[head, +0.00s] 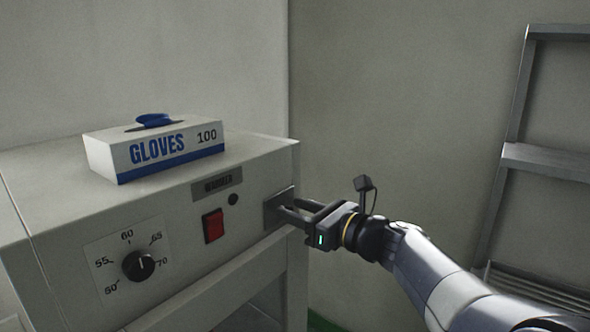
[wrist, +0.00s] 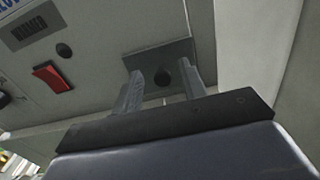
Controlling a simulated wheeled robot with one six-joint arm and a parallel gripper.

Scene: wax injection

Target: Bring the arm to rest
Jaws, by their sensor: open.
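My gripper (head: 288,214) is at the right end of the machine's front panel, with its fingers pointing at a small dark plate (head: 278,205). In the wrist view the two fingers (wrist: 160,85) stand apart, one on each side of a small dark round knob (wrist: 161,78) on that plate (wrist: 180,50). The fingertips are close to the plate; I cannot tell whether they touch it or the knob. My arm reaches in from the lower right.
The cream machine (head: 60,190) carries a glove box (head: 155,150) on top. Its panel has a red switch (head: 213,226) and a temperature dial (head: 138,265). A grey ladder or shelf frame (head: 545,162) stands at the right. The wall behind my arm is bare.

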